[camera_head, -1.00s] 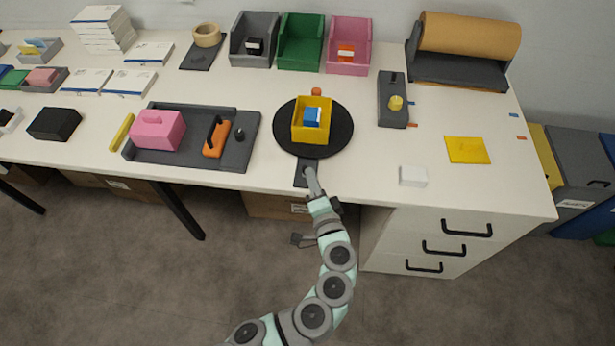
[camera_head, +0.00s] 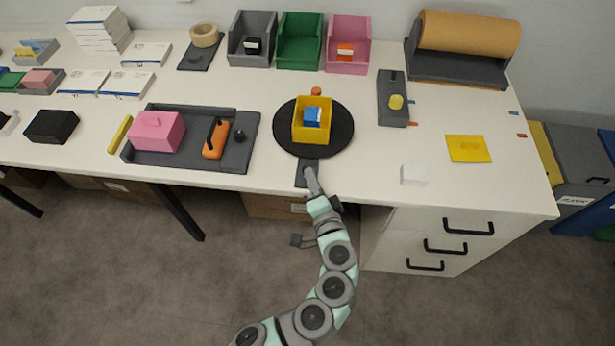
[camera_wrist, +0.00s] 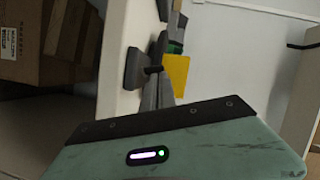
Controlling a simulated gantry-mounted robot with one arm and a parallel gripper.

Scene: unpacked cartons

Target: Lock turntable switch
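The round black turntable (camera_head: 340,136) lies near the desk's front edge and bears a yellow bin (camera_head: 298,133) with a blue-and-white item inside. A dark switch plate (camera_head: 301,178) sticks out from its front toward the desk edge. My gripper (camera_head: 311,181) is at this plate and covers part of it; contact is unclear. In the wrist view, the plate (camera_wrist: 132,68) carries a small black lever (camera_wrist: 153,69), with the yellow bin (camera_wrist: 178,74) beyond.
A dark tray (camera_head: 245,150) with a pink box and orange-handled block lies left of the turntable. A dark control box (camera_head: 390,112) with a yellow knob, a yellow pad (camera_head: 468,149) and a white block (camera_head: 414,175) lie right. Three bins (camera_head: 299,55) stand behind.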

